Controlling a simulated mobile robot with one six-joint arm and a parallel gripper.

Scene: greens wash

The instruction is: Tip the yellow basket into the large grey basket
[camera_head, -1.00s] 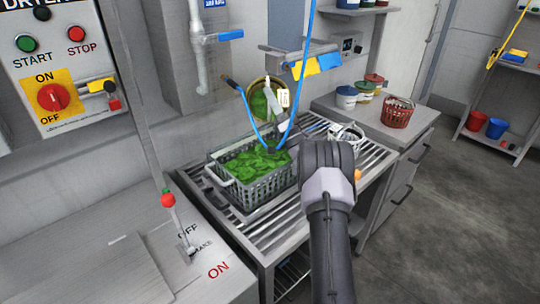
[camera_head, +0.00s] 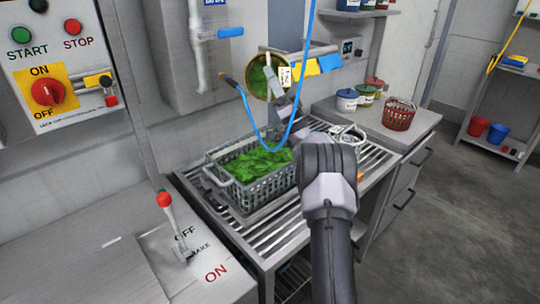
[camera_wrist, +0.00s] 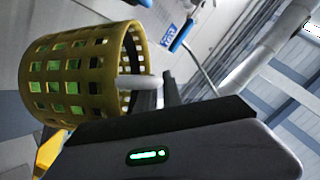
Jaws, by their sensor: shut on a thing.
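The yellow basket (camera_head: 262,93) is held up in the air, tilted on its side, with green leaves showing inside it. It also shows in the wrist view (camera_wrist: 75,72), where green is visible through its wall holes. My gripper (camera_wrist: 160,88) is shut on the yellow basket; in the head view the fingertips are partly hidden behind my arm and a white tag. The large grey basket (camera_head: 265,187) stands on the slatted table, filled with green leaves, below the yellow basket. The two baskets are apart.
A blue hose (camera_head: 269,140) hangs between the two baskets. A small white basket (camera_head: 347,137) stands right of my arm. A red basket (camera_head: 399,115) and several lidded pots stand on the cabinet at right. A red-knobbed lever (camera_head: 165,205) stands at front left.

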